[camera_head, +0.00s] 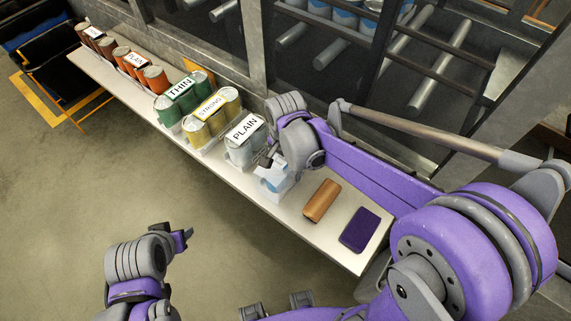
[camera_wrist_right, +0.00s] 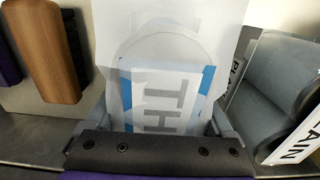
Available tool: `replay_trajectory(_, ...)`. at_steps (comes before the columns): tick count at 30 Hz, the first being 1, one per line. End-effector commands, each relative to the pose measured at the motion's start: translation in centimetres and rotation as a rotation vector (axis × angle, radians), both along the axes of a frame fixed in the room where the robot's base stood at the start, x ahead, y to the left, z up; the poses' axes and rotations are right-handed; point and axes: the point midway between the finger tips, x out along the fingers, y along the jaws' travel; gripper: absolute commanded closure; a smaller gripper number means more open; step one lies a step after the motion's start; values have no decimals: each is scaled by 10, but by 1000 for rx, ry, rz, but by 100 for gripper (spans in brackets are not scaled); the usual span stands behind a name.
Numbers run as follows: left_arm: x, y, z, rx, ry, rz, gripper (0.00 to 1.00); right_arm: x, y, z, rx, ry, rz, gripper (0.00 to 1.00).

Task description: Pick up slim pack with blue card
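The slim pack with the blue card (camera_head: 274,177) is a clear-wrapped white pack on the shelf, right of the grey PLAIN pack (camera_head: 244,146). It fills the middle of the right wrist view, with blue card edges beside a white label (camera_wrist_right: 165,95) whose visible letters begin "TH". My right gripper (camera_head: 268,160) is at this pack, its grey fingers on either side of it in the wrist view. Whether they press on it is unclear. My left gripper (camera_head: 183,239) is over the floor, away from the shelf; I cannot tell its opening.
A narrow white shelf (camera_head: 340,250) holds yellow STRONG (camera_head: 212,114), green THIN (camera_head: 182,100) and orange PLAIN packs (camera_head: 140,68). A brown block (camera_head: 321,201) and a purple block (camera_head: 361,230) lie at its near right end. Metal framing rises behind; open floor lies to the left.

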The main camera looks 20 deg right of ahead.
Motion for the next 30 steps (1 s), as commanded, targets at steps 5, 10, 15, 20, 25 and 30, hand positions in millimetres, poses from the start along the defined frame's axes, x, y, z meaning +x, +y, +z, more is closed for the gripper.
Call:
replay_trajectory(5, 0, 0, 0, 0, 0, 0, 50, 0, 0, 0, 0, 0, 0, 65)
replay_trajectory(10, 0, 0, 0, 0, 0, 0, 50, 0, 0, 0, 0, 0, 0, 95)
replay_trajectory(15, 0, 0, 0, 0, 0, 0, 50, 0, 0, 1, 0, 0, 0, 100)
replay_trajectory(20, 0, 0, 0, 0, 0, 0, 50, 0, 0, 1, 0, 0, 0, 100)
replay_trajectory(25, 1, 0, 1, 0, -1, 0, 50, 0, 0, 10, 0, 0, 0, 100)
replay_trajectory(30, 2, 0, 4, 0, -3, 0, 50, 0, 0, 36, 1, -1, 0, 100)
